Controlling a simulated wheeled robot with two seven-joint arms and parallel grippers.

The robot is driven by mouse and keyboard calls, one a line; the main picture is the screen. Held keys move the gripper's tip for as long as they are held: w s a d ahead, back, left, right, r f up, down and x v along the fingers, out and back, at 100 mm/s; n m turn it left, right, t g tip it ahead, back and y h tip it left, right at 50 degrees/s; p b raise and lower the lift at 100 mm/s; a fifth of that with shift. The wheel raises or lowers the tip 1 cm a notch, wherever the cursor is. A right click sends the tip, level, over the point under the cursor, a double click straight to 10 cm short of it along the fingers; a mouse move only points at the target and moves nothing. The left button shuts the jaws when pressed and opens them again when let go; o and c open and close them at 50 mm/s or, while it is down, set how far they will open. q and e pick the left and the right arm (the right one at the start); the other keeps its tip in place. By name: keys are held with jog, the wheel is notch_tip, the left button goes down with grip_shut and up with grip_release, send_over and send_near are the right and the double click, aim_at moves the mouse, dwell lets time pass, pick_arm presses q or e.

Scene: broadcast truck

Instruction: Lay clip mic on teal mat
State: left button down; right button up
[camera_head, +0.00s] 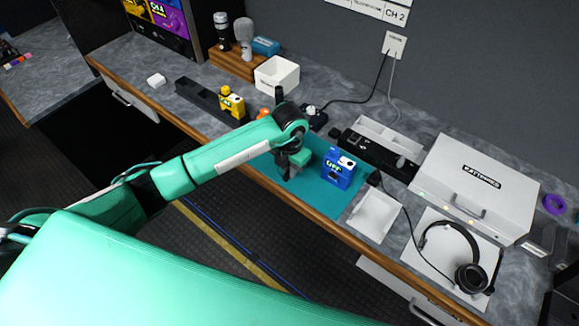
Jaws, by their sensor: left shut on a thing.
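The teal mat (318,201) lies on the counter near its front edge. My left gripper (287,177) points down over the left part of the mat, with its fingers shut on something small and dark. That thing is mostly hidden by the fingers, and I cannot make out its shape or whether it touches the mat. I cannot pick out the clip mic clearly anywhere else. A blue box-shaped pack (341,170) stands on the right part of the mat. My right gripper is not in view.
Right of the mat are a white tray (375,214), headphones (467,270) and a white case (475,186). Behind it lie a black device (374,153) and a cable. To the left are a yellow pack (231,101) and a white bin (277,77). The mat's front part is bare.

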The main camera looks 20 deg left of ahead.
pick_arm(q)
jog(key=shift+f, duration=0.1)
jog(key=shift+f, duration=0.15)
jog(key=c, duration=1.4)
grip_release()
jog(key=shift+c, duration=0.2)
jog(key=shift+r, duration=0.4)
notch_tip(320, 180, up, 12)
jog(key=b, duration=0.3)
jog(key=shift+b, duration=0.35)
jog(key=shift+f, duration=0.15)
